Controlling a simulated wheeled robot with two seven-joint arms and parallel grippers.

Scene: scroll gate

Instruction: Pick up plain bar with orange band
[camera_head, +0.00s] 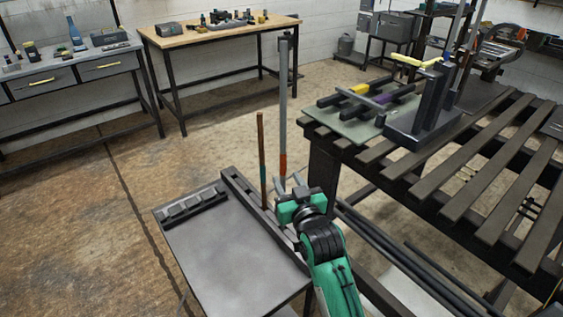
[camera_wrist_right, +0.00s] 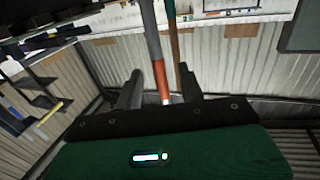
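The plain grey bar with an orange band (camera_head: 283,100) stands upright at the rack along the right side of a low dark table. Its orange band is low on the bar, just beyond my right gripper (camera_head: 291,184). In the right wrist view the grey bar (camera_wrist_right: 151,40) runs between the two spread fingers of the right gripper (camera_wrist_right: 160,78), with the orange band near finger level. The fingers look apart from it; I see no grip. My left gripper is not in view.
A brown bar with a teal band (camera_head: 262,150) stands close left of the grey bar; it also shows beside the right finger in the wrist view (camera_wrist_right: 174,45). The low table top (camera_head: 225,240) is mostly clear. A slatted table (camera_head: 460,170) stands at right.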

